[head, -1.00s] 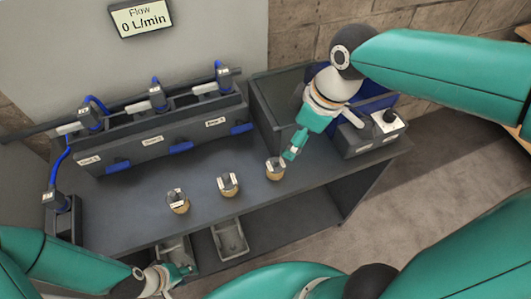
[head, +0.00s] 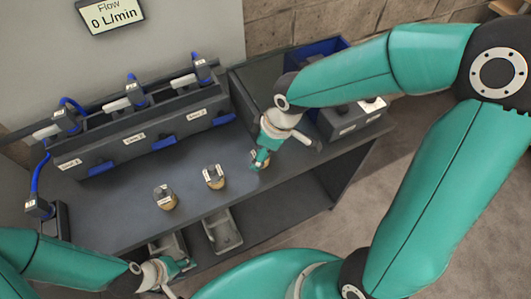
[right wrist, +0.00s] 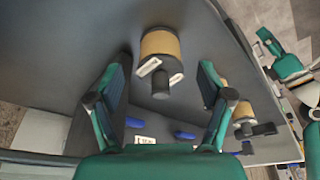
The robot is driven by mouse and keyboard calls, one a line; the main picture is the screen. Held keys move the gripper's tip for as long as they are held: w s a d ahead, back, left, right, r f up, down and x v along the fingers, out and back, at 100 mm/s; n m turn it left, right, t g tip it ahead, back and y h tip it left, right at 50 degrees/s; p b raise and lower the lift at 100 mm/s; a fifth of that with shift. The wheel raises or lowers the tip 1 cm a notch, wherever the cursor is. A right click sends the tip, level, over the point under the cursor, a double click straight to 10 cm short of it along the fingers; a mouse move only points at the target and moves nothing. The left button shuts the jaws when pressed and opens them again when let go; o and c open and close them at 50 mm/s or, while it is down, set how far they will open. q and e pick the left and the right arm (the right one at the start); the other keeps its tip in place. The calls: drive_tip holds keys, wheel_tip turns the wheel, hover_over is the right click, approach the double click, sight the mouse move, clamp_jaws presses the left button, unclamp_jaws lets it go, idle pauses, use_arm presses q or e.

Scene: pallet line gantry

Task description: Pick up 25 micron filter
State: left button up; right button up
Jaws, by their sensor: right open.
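Three small tan filters with dark tops and white labels stand on the grey bench: a left one (head: 165,197), a middle one (head: 214,177) and a right one, mostly hidden behind my right gripper (head: 261,158). Their labels are too small to read, so I cannot tell which is 25 micron. In the right wrist view, my right gripper (right wrist: 162,72) is open, with one tan filter (right wrist: 160,44) just ahead, between the lines of its two fingers and not gripped. My left gripper (head: 180,268) is low at the bench's front, away from the filters; its opening is unclear.
A dark housing with several blue handles (head: 164,141) and hoses runs along the back. A dark bin (head: 243,100) and a labelled box (head: 352,122) stand at the right. Grey trays (head: 222,236) sit below the bench's front edge. A flow sign (head: 112,14) reads 0 L/min.

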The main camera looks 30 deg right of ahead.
drive_tip(key=x, duration=0.3)
drive_tip(key=shift+w+a+f, duration=0.1)
drive_tip(key=shift+f, duration=0.05)
drive_tip(key=shift+c, duration=0.2)
drive_tip(key=c, duration=1.2)
drive_tip(key=shift+c, duration=0.2)
